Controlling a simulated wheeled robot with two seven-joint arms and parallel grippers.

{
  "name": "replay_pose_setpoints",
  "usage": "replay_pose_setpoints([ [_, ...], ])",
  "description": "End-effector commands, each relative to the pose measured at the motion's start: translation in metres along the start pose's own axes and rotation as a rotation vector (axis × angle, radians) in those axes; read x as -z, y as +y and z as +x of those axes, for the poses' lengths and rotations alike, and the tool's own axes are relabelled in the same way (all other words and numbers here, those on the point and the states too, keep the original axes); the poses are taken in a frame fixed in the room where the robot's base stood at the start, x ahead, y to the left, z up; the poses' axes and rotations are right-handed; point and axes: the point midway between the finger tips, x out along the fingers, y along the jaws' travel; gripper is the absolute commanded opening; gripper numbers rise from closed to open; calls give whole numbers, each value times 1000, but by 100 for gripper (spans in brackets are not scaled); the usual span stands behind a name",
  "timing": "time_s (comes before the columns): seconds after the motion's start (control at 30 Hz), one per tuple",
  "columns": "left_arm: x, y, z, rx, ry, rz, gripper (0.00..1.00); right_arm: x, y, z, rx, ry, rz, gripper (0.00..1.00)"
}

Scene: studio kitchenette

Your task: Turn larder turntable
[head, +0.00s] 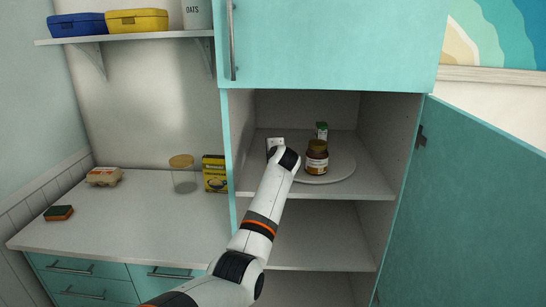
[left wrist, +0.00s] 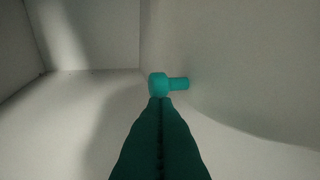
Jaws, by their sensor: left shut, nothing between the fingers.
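The larder turntable (head: 335,172) is a pale round disc on the larder's upper open shelf. In the left wrist view the left gripper (left wrist: 160,98) is shut and empty, tips at the peg; contact is unclear.
The larder door (head: 485,190) stands open on the right. The larder's side walls bound the shelf. A lower shelf (head: 315,240) is empty.

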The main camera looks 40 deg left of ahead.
Motion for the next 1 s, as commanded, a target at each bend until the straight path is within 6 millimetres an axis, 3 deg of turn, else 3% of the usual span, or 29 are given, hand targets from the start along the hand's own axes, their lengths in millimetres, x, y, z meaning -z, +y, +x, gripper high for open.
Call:
replay_pose_setpoints([
  [0.4, 1, 4, 13, 0, 0, 0, 0, -1, 0, 1, 0, -1, 0, 36],
  [1.0, 0, 5, 14, -1, 0, 0, 0, -1, 0, 1, 0, -1, -1, 36],
])
